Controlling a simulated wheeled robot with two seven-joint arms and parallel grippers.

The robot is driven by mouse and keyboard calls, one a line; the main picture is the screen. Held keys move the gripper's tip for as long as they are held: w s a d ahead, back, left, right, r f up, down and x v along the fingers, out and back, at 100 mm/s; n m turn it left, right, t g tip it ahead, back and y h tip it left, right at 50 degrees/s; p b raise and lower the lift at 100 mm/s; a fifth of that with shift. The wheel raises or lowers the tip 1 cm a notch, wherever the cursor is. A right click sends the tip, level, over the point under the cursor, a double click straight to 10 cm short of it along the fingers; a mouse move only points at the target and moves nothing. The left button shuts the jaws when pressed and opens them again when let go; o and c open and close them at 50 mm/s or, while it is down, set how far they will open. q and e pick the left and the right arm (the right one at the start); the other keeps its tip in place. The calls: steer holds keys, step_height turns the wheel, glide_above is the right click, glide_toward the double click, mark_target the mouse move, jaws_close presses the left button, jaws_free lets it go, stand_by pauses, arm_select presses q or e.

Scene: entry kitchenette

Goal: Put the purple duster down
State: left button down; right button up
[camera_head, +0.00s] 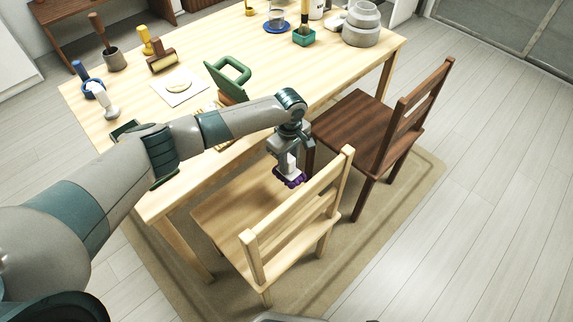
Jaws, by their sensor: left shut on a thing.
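The purple duster (289,179) has a white handle part and a dark purple head. My left gripper (288,160) points down and is shut on the duster's white part. It holds the duster, head down, over the seat of the light wooden chair (232,213). I cannot tell whether the purple head touches the seat. My right gripper is not in view.
A dark wooden chair (360,125) stands right of the light chair. The floor at right is clear.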

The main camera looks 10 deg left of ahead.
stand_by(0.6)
